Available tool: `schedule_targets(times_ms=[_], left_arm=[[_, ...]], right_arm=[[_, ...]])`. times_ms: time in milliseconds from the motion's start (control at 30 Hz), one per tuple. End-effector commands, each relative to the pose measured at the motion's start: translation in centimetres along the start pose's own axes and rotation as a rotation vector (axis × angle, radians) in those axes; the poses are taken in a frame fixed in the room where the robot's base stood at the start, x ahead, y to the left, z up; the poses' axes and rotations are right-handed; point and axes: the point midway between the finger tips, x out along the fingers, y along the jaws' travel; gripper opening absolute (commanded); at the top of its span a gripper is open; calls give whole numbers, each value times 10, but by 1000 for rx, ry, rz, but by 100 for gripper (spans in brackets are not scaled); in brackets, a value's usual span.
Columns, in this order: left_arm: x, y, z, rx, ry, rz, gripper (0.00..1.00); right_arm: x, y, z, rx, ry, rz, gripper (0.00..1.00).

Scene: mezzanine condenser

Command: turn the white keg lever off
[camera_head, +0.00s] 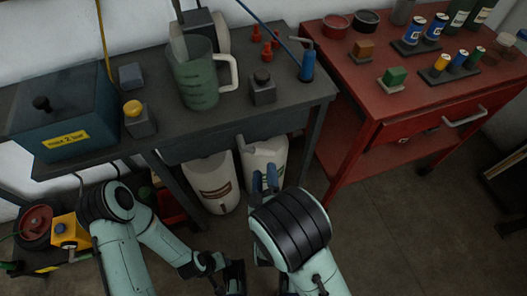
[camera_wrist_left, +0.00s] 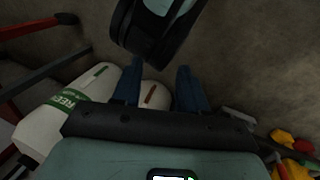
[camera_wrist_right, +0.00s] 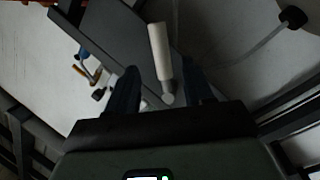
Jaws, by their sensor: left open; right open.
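Two white kegs stand under the grey workbench: one with a green label (camera_head: 264,158) and one with a brown label (camera_head: 212,178). A pale lever-like handle (camera_head: 243,143) shows near the top of the green-labelled keg. My right gripper (camera_head: 265,180) is open in front of that keg. In the right wrist view, a white rod (camera_wrist_right: 159,50) with a grey rounded end lies between the open fingers, seemingly this lever; contact cannot be told. My left gripper (camera_wrist_left: 157,82) is open and empty, low down. Its wrist view shows the green-labelled keg (camera_wrist_left: 45,125) and part of the brown-labelled keg (camera_wrist_left: 155,96).
The grey workbench (camera_head: 318,88) overhangs the kegs and carries a jug (camera_head: 198,85) and a blue box (camera_head: 62,110). A red cart (camera_head: 350,118) stands to the right. A yellow device (camera_head: 70,231) is at lower left.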

Motion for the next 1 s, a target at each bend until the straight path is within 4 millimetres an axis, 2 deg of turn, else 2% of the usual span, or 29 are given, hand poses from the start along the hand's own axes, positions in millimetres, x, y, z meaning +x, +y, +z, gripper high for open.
schedule_targets(times_ms=[33,200,400,533,800,833,967,1000], left_arm=[[2,-1,-2,-1,4,-1,43],[6,-2,-8,-3,21,-2,43],[9,-4,-13,-4,37,-3,43],[10,-4,-15,-4,42,-3,43],[10,-4,-15,-4,43,-3,43],[10,-4,-15,-4,42,-3,43],[10,-4,-15,-4,42,-3,43],[10,-4,-15,-4,42,-3,43]], right_arm=[[12,0,1,3,-1,4,52],[46,-1,1,3,-1,2,52],[72,-1,1,2,-1,0,52],[79,-1,0,1,-1,-1,52],[81,-1,0,1,-1,-2,52],[81,-1,0,1,-1,-2,48],[80,-1,0,1,-1,-2,6],[80,-1,0,1,-1,-2,0]])
